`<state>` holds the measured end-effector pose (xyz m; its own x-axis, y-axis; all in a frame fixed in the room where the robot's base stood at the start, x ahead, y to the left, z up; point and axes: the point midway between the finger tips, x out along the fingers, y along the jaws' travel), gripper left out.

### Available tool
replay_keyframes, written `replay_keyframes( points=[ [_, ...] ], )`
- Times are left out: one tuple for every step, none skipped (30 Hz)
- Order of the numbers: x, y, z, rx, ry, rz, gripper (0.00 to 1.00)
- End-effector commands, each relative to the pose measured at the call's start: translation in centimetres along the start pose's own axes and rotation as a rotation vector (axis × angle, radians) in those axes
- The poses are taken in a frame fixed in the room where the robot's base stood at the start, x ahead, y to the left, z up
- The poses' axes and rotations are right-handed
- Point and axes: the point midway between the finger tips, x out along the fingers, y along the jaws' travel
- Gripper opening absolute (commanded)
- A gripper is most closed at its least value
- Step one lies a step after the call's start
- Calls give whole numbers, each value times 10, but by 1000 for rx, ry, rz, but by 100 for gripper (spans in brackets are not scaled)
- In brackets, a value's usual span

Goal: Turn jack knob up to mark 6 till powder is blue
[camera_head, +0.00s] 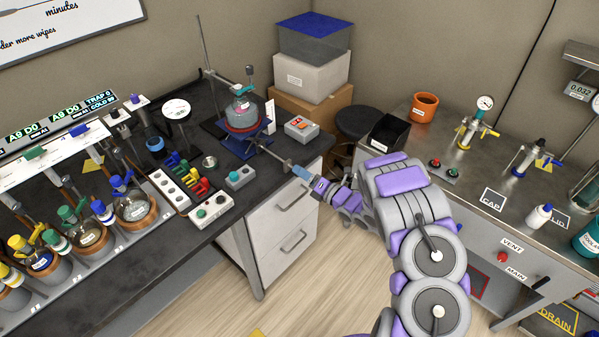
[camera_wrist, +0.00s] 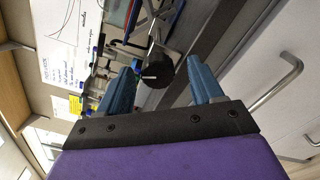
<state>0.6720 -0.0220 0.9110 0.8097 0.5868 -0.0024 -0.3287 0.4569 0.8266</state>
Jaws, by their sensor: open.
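The blue lab jack (camera_head: 246,147) stands on the dark bench, with a red-rimmed holder and a glass flask (camera_head: 241,113) above it. A rod runs from the jack toward the bench's front edge and ends in a knob (camera_head: 288,163). In the wrist view the dark round knob (camera_wrist: 160,73) with a pale mark shows between my blue fingers. My gripper (camera_head: 299,171) is open at the knob; its fingers (camera_wrist: 165,66) stand apart on either side, with gaps.
A small box with a green button (camera_head: 240,177) and a white switch strip (camera_head: 171,190) lie left. Drawers (camera_head: 281,215) are below the knob. A steel bench (camera_head: 455,180) stands right, with open floor between.

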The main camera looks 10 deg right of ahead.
Motion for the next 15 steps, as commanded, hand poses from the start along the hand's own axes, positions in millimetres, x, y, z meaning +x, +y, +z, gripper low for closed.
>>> replay_keyframes(
  points=[
    [8,0,-1,-1,1,3,66],
    [11,1,-1,-1,1,4,66],
    [14,1,0,-2,1,5,66],
    [16,1,0,-2,1,5,66],
    [18,2,0,-2,0,5,66],
    [20,2,0,-2,0,6,66],
    [22,2,0,-2,0,6,66],
    [22,2,0,-2,0,5,66],
    [23,2,0,-1,0,5,66],
    [23,2,1,-1,0,4,66],
    [23,2,1,-1,0,4,66],
    [23,1,1,-1,0,4,66],
    [23,1,1,-1,0,4,66],
    [23,1,0,-1,0,3,66],
    [23,1,0,-1,0,3,66]
  ],
)
